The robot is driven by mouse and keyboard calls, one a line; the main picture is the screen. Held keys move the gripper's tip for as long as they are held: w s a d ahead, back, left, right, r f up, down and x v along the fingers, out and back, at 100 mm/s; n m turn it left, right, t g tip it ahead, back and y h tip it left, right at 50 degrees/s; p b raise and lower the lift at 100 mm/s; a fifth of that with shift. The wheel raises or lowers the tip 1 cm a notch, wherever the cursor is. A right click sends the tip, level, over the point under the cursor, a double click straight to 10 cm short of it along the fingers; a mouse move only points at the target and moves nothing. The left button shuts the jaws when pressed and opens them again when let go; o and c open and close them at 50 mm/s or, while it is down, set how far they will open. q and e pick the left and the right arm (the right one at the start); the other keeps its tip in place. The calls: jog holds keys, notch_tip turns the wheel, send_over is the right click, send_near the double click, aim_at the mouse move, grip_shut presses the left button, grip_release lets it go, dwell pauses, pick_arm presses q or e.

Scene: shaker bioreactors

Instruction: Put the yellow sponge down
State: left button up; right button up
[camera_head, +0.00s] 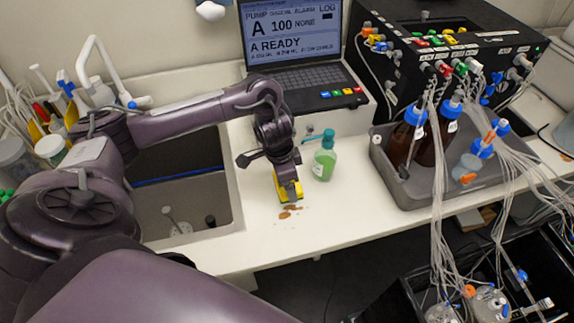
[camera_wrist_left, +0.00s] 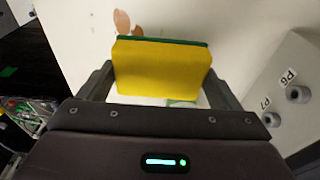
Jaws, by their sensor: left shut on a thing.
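The yellow sponge (camera_head: 290,191) with a green scouring side is held in my left gripper (camera_head: 286,180), over or on the white counter between the sink and the green bottle. In the left wrist view the sponge (camera_wrist_left: 162,70) sits between the two dark fingers of the gripper (camera_wrist_left: 160,90), its green layer along the far edge. I cannot tell whether its underside touches the counter. Brown stains (camera_head: 288,211) lie on the counter just in front of the sponge. My right gripper is not in view.
A green soap bottle (camera_head: 325,163) stands close to the right of the gripper. The sink (camera_head: 185,190) is to the left. A laptop (camera_head: 300,60) is behind, and a grey tray (camera_head: 405,190) with brown bottles is to the right. The counter front is clear.

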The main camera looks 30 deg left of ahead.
pick_arm(q)
jog(key=shift+f, duration=2.4)
jog(key=shift+f, duration=0.1)
jog(key=o, duration=0.8)
jog(key=r, duration=0.7)
jog(key=shift+s+a, duration=0.3)
jog(key=shift+a, duration=0.05)
jog(key=r, duration=0.1)
jog(key=r+p, duration=0.1)
jog(key=r, duration=0.2)
jog(key=shift+s+a+r, duration=0.2)
jog(key=shift+s, duration=0.05)
jog(key=shift+s+r+p, duration=0.15)
jog(key=shift+r+p, duration=0.2)
jog(key=shift+r, duration=0.05)
